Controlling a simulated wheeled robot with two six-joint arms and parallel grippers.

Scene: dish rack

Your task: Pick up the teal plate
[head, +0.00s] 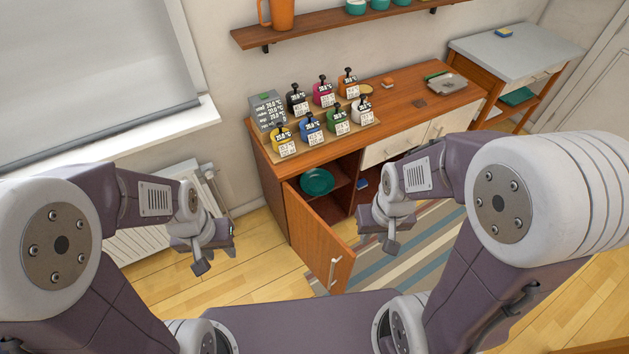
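A teal plate (317,182) lies on a shelf inside the wooden cabinet, behind the opened left door. My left gripper (202,266) hangs to the left of the cabinet, apart from the plate. My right gripper (391,246) hangs in front of the cabinet, right of the open door and apart from the plate. Nothing shows in either gripper. Their fingers are too small and turned away to tell open from shut.
The cabinet door (318,240) swings out toward me between my grippers. Several small labelled containers stand on the counter (412,99). A side table (515,52) stands at the right, with a teal item (517,96) on its lower shelf. A striped rug (420,250) covers the floor.

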